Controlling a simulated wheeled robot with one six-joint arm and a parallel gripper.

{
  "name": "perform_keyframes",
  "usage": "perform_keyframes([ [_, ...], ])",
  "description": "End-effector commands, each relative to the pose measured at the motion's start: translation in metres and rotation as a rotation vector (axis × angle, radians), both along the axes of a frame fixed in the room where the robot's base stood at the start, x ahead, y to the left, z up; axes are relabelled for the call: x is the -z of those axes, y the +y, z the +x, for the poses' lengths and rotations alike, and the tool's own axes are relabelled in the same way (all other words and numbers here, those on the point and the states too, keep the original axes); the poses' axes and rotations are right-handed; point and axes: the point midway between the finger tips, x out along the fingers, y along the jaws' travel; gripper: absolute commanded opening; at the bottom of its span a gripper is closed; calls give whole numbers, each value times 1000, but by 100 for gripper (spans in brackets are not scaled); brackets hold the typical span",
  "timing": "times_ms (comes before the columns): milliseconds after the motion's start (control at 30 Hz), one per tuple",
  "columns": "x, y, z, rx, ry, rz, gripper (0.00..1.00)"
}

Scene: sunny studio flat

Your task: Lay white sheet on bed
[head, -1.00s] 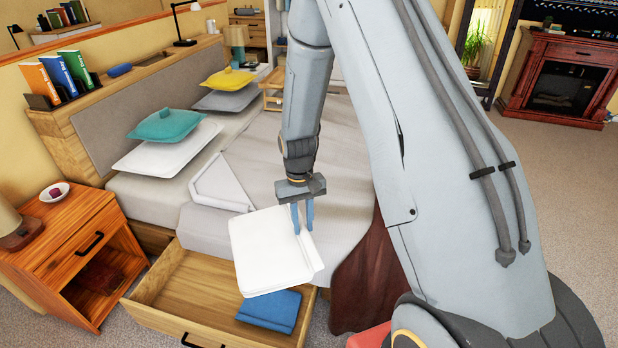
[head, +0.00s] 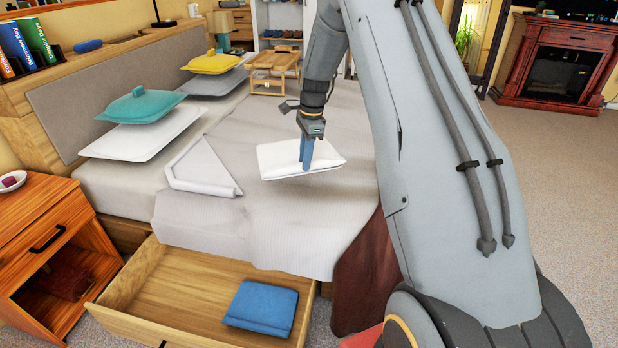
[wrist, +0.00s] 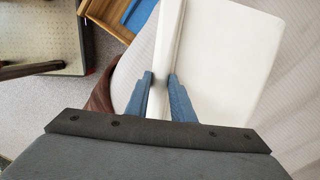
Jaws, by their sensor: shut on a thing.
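The folded white sheet (head: 285,162) is in my gripper (head: 306,165), over the grey-covered bed (head: 270,225) in the head view. The blue fingers are shut on one edge of the sheet. The wrist view shows the sheet (wrist: 222,60) between the fingertips (wrist: 160,78), its flat part reaching to the right. The sheet looks level and close to the bed cover; I cannot tell whether it touches. The fingers hide part of its near right edge.
An open wooden drawer (head: 180,290) with a folded blue cloth (head: 262,307) juts from the bed. Teal (head: 146,105) and yellow (head: 212,62) dishes sit on pillows. A wooden tray table (head: 272,65) stands at the far side.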

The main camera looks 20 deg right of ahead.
Motion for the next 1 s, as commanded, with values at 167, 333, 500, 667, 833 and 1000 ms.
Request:
perform_keyframes([
  [167,13,-23,34,273,-4,-1,0],
  [333,14,-35,50,441,-4,0,0],
  [500,17,-40,54,504,0,0,0],
  [667,36,-40,54,508,2,-1,0],
  [833,66,-40,54,507,1,-1,0],
  [1000,79,-40,54,505,-1,-1,0],
])
